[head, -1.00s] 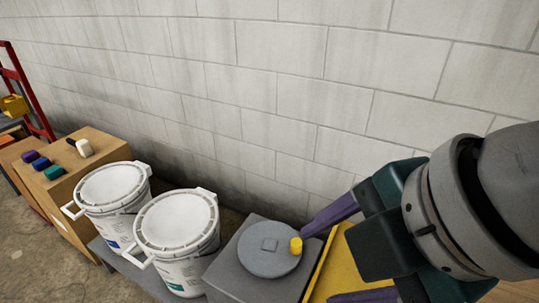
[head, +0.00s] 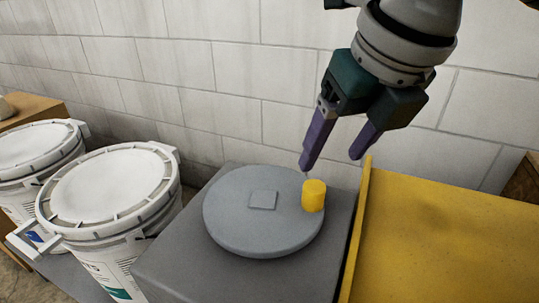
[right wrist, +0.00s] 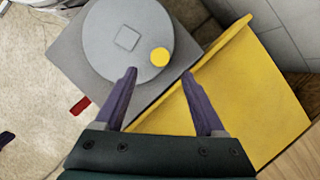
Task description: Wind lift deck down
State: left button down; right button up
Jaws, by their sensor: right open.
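A round grey crank disc (head: 262,236) lies on top of a dark grey housing (head: 180,256), with a small square hub at its middle. A yellow knob (head: 313,195) stands upright near the disc's right edge. A yellow deck (head: 450,240) with a raised lip lies just right of the housing. My right gripper (head: 333,165) is open and empty, pointing down above and behind the knob, apart from it. In the right wrist view the knob (right wrist: 160,57) shows beyond the open fingers (right wrist: 166,100).
Two white lidded buckets (head: 110,187) stand left of the housing, the nearer one close to it. A block wall (head: 230,90) runs close behind. A wooden box (head: 30,108) is at the far left.

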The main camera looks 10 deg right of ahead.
aim_at(315, 187)
jog(key=b+x, duration=0.2)
jog(key=x, duration=0.3)
jog(key=b+x, duration=0.2)
jog(key=x, duration=0.2)
jog(key=shift+f, duration=0.45)
jog(key=shift+c, duration=0.2)
jog(key=c, duration=0.6)
grip_shut()
